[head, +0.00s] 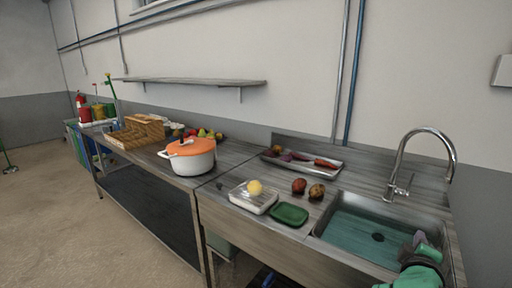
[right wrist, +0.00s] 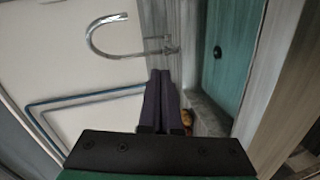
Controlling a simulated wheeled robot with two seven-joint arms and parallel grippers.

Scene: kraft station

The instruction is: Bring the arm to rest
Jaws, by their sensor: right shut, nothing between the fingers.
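My right gripper (head: 420,248) is at the lower right of the head view, over the right end of the sink (head: 350,228). In the right wrist view its two dark fingers (right wrist: 161,90) lie together with nothing between them. The sink also shows in the right wrist view (right wrist: 228,85), to the right of the fingers. My left gripper does not show in either view.
The curved faucet (head: 402,165) rises behind the sink near my right gripper. A scale (head: 250,203), a green dish (head: 289,215), red-brown produce (head: 299,186) and a metal tray (head: 325,171) are left of the sink. A white pot (head: 195,163) with an orange lid stands farther left.

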